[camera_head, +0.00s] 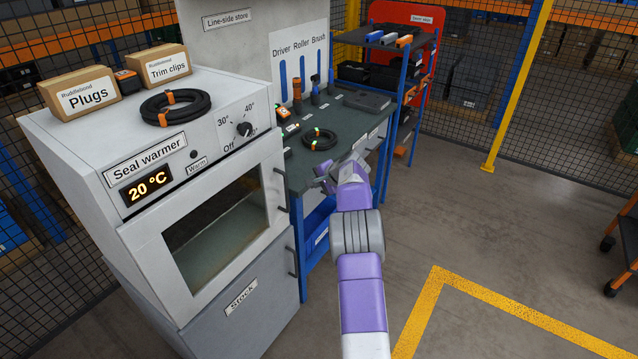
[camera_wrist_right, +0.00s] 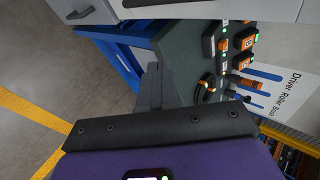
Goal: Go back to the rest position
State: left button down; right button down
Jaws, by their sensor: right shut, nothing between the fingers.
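My right gripper (camera_head: 325,178) reaches forward from the bottom of the head view. It is at the front edge of the dark-topped workbench (camera_head: 345,125), to the right of the seal warmer (camera_head: 205,165). In the right wrist view its fingers (camera_wrist_right: 155,88) are together with nothing between them. My left gripper does not show in either view. The warmer's door is shut, its display reads 20 °C, and its knob (camera_head: 244,129) is on the front panel.
A black ring (camera_head: 175,106), a Plugs box (camera_head: 80,92) and a Trim clips box (camera_head: 158,66) sit on the warmer. Another black ring (camera_head: 320,139) lies on the bench. A yellow floor line (camera_head: 430,295) and open floor are to the right.

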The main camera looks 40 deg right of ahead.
jog(key=shift+s+r, duration=0.3)
jog(key=shift+s, duration=0.05)
